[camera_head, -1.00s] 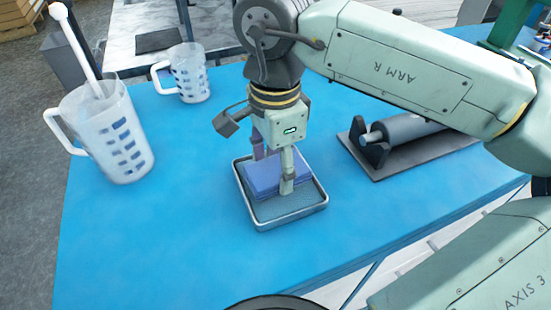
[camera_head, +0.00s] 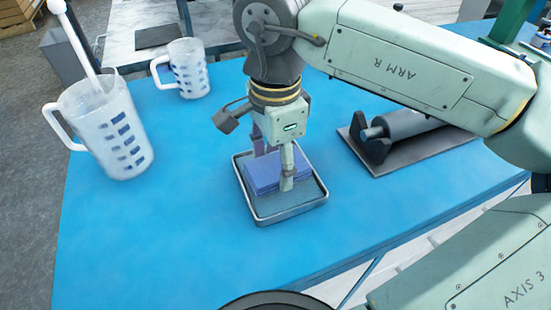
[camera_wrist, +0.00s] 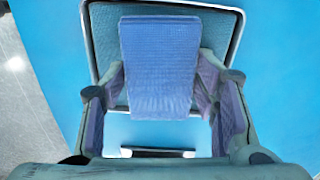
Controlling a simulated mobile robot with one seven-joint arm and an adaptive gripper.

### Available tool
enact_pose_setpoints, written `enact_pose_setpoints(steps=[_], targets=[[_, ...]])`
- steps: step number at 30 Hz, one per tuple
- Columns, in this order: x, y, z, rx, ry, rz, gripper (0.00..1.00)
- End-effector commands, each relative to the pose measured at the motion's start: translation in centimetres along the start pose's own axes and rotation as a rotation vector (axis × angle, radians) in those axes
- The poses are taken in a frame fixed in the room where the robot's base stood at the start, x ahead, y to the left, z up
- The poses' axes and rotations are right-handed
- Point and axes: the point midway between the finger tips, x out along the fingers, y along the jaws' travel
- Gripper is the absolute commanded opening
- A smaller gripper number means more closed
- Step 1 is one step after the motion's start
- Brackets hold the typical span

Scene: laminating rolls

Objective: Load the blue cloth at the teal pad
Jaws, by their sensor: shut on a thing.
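The blue cloth (camera_head: 264,178) is a folded, purplish-blue block on the teal pad (camera_head: 268,208). The pad lies in a shallow metal-rimmed tray on the blue table. My gripper (camera_head: 273,174) points down over the tray, with its fingers on either side of the cloth. In the wrist view the cloth (camera_wrist: 160,55) lies between the two fingers (camera_wrist: 160,105), over the teal pad (camera_wrist: 105,45). The gripper is shut on the cloth. The cloth's underside is hidden, so I cannot tell whether it touches the pad.
A large measuring jug (camera_head: 112,130) with a white stick in it stands at left, and a smaller jug (camera_head: 188,70) behind. A grey roller (camera_head: 405,128) on a flat plate (camera_head: 420,152) lies right of the tray. The blue table front (camera_head: 170,235) is clear.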

Motion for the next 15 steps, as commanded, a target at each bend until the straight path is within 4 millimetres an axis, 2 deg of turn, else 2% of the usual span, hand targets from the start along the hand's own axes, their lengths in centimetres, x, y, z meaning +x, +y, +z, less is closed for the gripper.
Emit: enact_pose_setpoints(steps=[15], targets=[[0.69, 0.0, 0.01, 0.0, 0.0, 0.0, 0.32]])
